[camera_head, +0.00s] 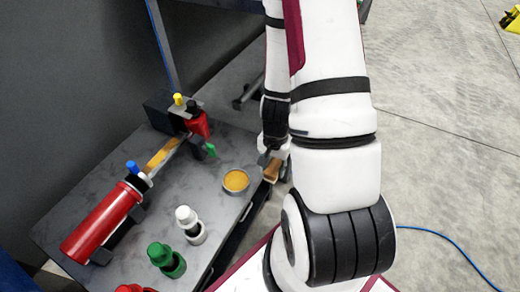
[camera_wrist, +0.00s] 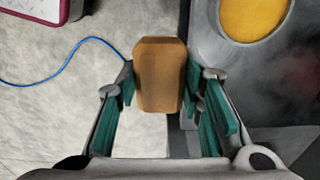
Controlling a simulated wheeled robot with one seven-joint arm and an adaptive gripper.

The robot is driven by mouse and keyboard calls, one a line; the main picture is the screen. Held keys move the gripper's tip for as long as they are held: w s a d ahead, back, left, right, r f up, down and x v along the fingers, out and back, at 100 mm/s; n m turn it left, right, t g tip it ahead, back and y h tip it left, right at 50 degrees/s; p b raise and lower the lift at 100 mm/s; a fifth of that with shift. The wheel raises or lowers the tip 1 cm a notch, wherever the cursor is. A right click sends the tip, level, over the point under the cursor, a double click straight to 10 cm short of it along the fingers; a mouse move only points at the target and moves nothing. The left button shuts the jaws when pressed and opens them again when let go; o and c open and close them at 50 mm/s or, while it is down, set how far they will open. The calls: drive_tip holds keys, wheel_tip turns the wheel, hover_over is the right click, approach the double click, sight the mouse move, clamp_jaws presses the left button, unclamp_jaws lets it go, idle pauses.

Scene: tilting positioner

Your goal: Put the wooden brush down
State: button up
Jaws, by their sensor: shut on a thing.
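The wooden brush (camera_wrist: 160,75) shows in the wrist view as a tan wooden block between the two green-padded fingers of my gripper (camera_wrist: 161,88). My gripper is shut on it. In the head view the brush (camera_head: 272,171) is a small brown piece at the end of my gripper (camera_head: 274,160), by the right edge of the grey table (camera_head: 120,185). In the wrist view the brush covers parts of both the floor and the table edge. The bristles are not visible, and I cannot tell its height above the table.
A round tin with yellow-orange contents (camera_head: 236,181) stands near the table's right edge, close to the brush. White (camera_head: 190,224) and green (camera_head: 166,260) bottles stand at the front. A red cylinder device (camera_head: 103,222) lies at left. A blue cable (camera_wrist: 60,76) lies on the floor.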

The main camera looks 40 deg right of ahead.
drive_tip(key=w+d, duration=0.1)
drive_tip(key=w, duration=0.3)
drive_tip(key=w+d+f+b, duration=0.1)
drive_tip(key=w+d, duration=0.1)
drive_tip(key=w, duration=0.3)
drive_tip(key=w+d, duration=0.2)
drive_tip(key=w, duration=0.2)
drive_tip(key=shift+w+f+b, duration=0.2)
drive_tip(key=shift+w+b, duration=0.15)
drive_tip(key=shift+b, duration=0.05)
wheel_tip(320, 180, down, 4)
drive_tip(key=shift+r+b, duration=0.2)
drive_tip(key=shift+b, duration=0.8)
drive_tip(key=shift+r, duration=0.1)
drive_tip(key=o, duration=0.7)
drive_tip(key=shift+f, duration=0.2)
drive_tip(key=shift+c, duration=0.2)
drive_tip(key=o, duration=0.4)
drive_tip(key=shift+r, duration=0.1)
